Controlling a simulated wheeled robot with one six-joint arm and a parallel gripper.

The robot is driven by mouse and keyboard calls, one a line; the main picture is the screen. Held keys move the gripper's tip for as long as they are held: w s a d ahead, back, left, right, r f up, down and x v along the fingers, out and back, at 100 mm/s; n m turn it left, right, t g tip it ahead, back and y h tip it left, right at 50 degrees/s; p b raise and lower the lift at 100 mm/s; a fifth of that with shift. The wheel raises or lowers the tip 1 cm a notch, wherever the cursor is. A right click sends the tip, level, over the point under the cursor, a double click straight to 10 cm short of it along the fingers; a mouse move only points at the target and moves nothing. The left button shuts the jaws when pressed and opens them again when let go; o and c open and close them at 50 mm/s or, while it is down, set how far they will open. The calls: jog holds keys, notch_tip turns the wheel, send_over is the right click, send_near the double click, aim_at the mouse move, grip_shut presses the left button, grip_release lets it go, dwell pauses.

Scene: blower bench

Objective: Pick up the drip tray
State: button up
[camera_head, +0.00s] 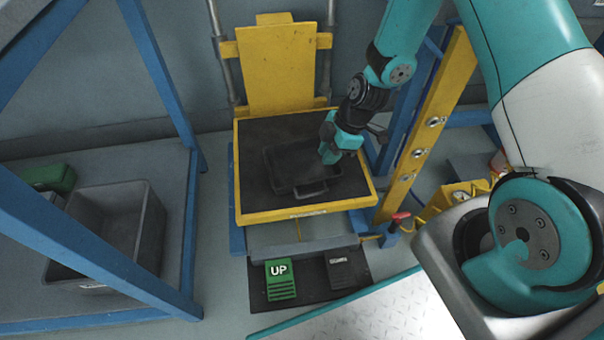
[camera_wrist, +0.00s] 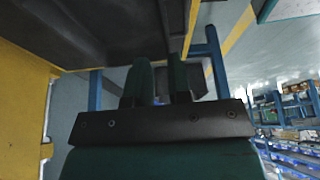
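The drip tray (camera_head: 285,181) is a dark, shallow rectangular tray with a handle at its front edge. In the head view it lies on the dark top of the yellow-edged lift platform (camera_head: 262,216). My gripper (camera_head: 329,155) points down at the tray's right part, hiding some of its rim. In the wrist view, my two dark green fingers (camera_wrist: 160,75) stand a narrow gap apart, next to a dark edge that seems to be the tray's (camera_wrist: 174,28). I cannot tell whether they grip it.
A blue frame (camera_head: 165,75) with a grey bin (camera_head: 150,225) stands on the left. A yellow post (camera_head: 425,130) rises close to the right of the platform. A green UP pedal (camera_head: 280,280) lies on the floor in front.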

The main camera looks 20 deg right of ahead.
aim_at(309, 182)
jog(key=b+x, duration=0.2)
jog(key=x, duration=0.4)
jog(key=shift+a, duration=0.1)
jog(key=b+x, duration=0.3)
jog(key=x, duration=0.2)
jog(key=shift+s+a+b, duration=0.15)
jog(key=shift+a+b, duration=0.1)
jog(key=shift+b, duration=0.05)
jog(key=shift+r, duration=0.15)
grip_shut()
